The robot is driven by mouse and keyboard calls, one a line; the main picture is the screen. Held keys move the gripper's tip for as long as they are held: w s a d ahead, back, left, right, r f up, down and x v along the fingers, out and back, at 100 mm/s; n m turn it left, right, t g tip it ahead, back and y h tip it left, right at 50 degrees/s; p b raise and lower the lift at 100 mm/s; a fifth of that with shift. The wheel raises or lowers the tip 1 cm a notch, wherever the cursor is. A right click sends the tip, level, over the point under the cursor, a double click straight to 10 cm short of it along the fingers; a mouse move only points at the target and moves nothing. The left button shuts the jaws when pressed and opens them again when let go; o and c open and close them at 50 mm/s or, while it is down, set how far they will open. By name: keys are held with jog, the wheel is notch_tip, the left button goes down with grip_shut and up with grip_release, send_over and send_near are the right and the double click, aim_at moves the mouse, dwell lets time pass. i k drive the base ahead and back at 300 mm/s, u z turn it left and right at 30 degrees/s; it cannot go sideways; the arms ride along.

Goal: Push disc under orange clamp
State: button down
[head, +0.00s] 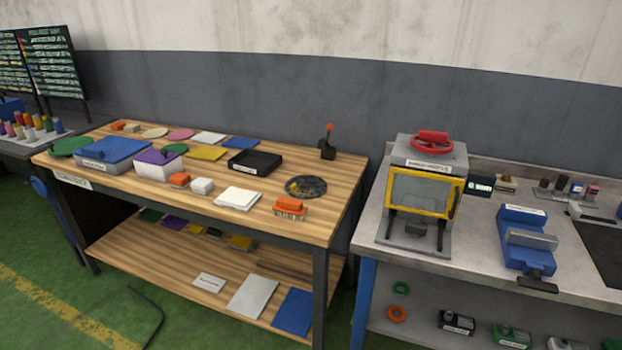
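My gripper is not in view. A dark, speckled round disc (306,186) lies flat near the right end of the wooden workbench. Other round flat pieces on the bench are a green one (70,146), a cream one (154,132) and a pink one (181,135). I cannot tell which is the task's disc. A small black device with an upright orange-tipped lever (328,141) stands at the bench's back right; it may be the orange clamp, but I cannot be sure. No disc is visibly under it.
An orange-backed brush (290,206), a black tray (254,162), a white sheet stack (238,198) and a blue box (114,152) sit on the bench. A grey bench at right holds a yellow-framed press (423,195) and a blue vise (527,240). Green floor lies in front.

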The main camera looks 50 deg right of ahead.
aim_at(317, 185)
jog(key=u, duration=0.05)
jog(key=i, duration=1)
jog(key=z, duration=0.05)
